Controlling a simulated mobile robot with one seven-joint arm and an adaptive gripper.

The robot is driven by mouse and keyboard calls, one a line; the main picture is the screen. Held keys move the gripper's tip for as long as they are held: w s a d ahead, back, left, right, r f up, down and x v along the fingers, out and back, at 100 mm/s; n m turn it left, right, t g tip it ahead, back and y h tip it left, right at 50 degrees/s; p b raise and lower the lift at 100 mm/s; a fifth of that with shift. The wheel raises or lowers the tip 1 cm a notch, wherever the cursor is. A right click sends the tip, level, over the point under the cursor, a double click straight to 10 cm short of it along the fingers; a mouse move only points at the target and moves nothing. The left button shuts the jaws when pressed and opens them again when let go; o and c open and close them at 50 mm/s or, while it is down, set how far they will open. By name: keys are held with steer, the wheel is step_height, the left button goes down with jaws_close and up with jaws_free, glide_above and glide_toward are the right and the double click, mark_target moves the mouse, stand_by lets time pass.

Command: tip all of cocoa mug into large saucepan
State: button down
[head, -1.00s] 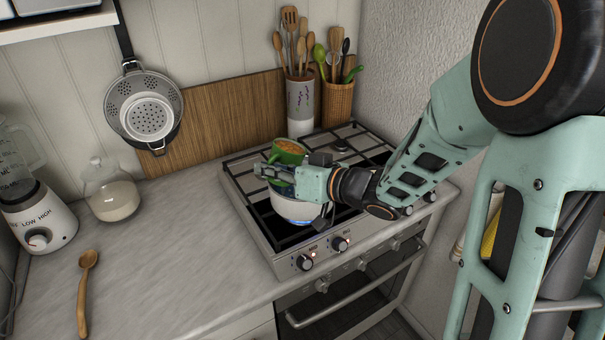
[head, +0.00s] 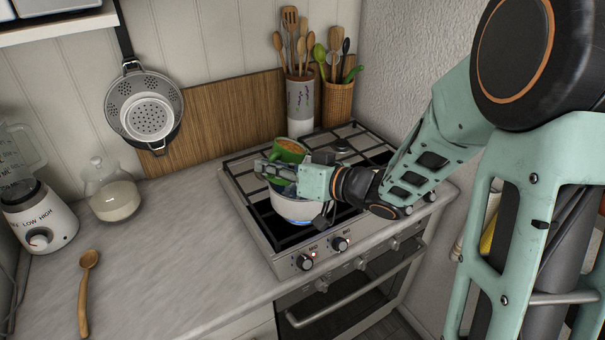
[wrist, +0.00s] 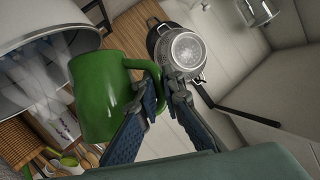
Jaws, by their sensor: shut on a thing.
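The green cocoa mug (head: 289,153) is held in the air above the white large saucepan (head: 293,209) on the front-left of the stove. Brown cocoa shows inside its mouth in the head view. The wrist view shows the mug (wrist: 98,95) close to the saucepan (wrist: 35,22), whose rim and shiny side or interior fill the upper left. My gripper (wrist: 153,88) is shut on the mug's handle. In the head view my gripper (head: 281,172) hides part of the mug and the saucepan's top. I cannot see the saucepan's contents.
A utensil crock (head: 301,103) and a wicker utensil holder (head: 337,100) stand behind the stove (head: 262,236). A colander (head: 148,112) hangs on the wall. A glass jar (head: 113,190), blender (head: 40,215) and wooden spoon (head: 84,290) are on the left counter, whose middle is clear.

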mark_target(277, 155)
steer(key=shift+r+m+y, duration=0.3)
steer(key=shift+r, duration=0.2)
stand_by(0.7)
steer(key=shift+w+d+m+y, duration=0.2)
steer(key=shift+d+m+y, duration=0.1)
steer(key=shift+m+y, duration=0.2)
stand_by(2.0)
steer(key=shift+w+d+r+m+y, duration=0.15)
steer(key=shift+d+r+m+y, duration=0.15)
steer(key=shift+r+m+y, duration=0.4)
stand_by(1.9)
steer(key=shift+w+d+m+y, duration=0.15)
steer(key=shift+d+m+y, duration=0.05)
steer(key=shift+m+y, duration=0.1)
stand_by(1.4)
